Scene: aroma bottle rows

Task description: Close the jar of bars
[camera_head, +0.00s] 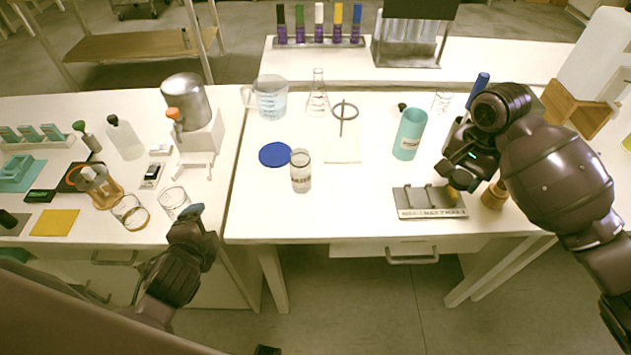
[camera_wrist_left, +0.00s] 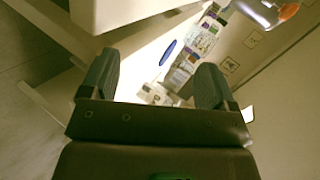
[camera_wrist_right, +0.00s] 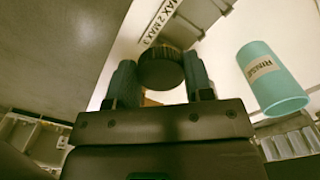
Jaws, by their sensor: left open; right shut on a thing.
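A clear glass jar (camera_head: 301,172) with a small label, hard to read, stands upright on the middle white table. Its top looks uncovered. A flat blue disc like a lid (camera_head: 275,154) lies on the table just left of it. The disc also shows in the left wrist view (camera_wrist_left: 167,52). My left gripper (camera_head: 195,218) is open and empty, low at the left, apart from the jar. My right gripper (camera_head: 462,178) is shut on a small bottle with a dark round cap (camera_wrist_right: 161,70), over the right end of a labelled grey rack (camera_head: 420,213). The bottle's body is mostly hidden.
A turquoise labelled cup (camera_head: 409,134) stands right of the jar. A measuring jug (camera_head: 271,98), a flask (camera_head: 318,95) and a ring stand (camera_head: 343,150) are behind it. Glass beakers (camera_head: 174,203) stand on the left table. The table front around the jar is clear.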

